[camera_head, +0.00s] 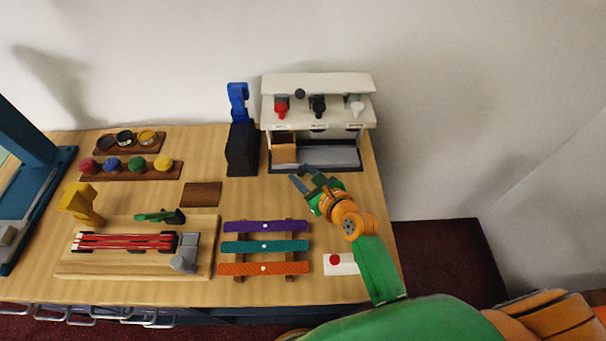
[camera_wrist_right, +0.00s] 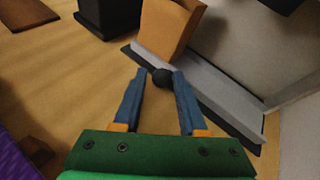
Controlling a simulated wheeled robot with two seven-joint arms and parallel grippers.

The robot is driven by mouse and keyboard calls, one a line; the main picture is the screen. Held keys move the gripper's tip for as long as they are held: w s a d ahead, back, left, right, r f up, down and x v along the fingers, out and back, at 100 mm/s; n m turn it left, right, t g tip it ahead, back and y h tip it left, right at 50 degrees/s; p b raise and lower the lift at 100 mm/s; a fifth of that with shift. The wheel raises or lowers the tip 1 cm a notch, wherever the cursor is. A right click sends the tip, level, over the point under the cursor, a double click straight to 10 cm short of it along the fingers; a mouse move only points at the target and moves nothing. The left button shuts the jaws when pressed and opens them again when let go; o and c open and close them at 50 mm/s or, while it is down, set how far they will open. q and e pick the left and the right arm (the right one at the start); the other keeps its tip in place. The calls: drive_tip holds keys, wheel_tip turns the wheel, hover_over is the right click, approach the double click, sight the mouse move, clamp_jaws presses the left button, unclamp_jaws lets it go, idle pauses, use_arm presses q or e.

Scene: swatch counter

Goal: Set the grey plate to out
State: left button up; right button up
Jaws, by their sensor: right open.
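The grey plate (camera_head: 335,156) lies low at the front of the white dispenser (camera_head: 318,85), inside a dark edging. In the right wrist view the grey plate (camera_wrist_right: 205,85) runs diagonally, with a black round knob (camera_wrist_right: 162,77) at its near edge. My right gripper (camera_head: 300,178) is in front of the dispenser, left of the plate's middle. Its blue fingers (camera_wrist_right: 160,88) are open, with the knob between or just beyond their tips; I cannot tell whether they touch it. My left gripper is not in view.
An orange-brown block (camera_head: 284,153) stands at the plate's left end. A black stand with a blue top (camera_head: 238,102) is left of the dispenser. Coloured bars (camera_head: 264,246) and a white panel with a red button (camera_head: 341,264) lie nearer. Bare wood lies between the bars and the dispenser.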

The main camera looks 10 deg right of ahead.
drive_tip(key=shift+s+d+r, duration=0.15)
clamp_jaws()
idle(1.1)
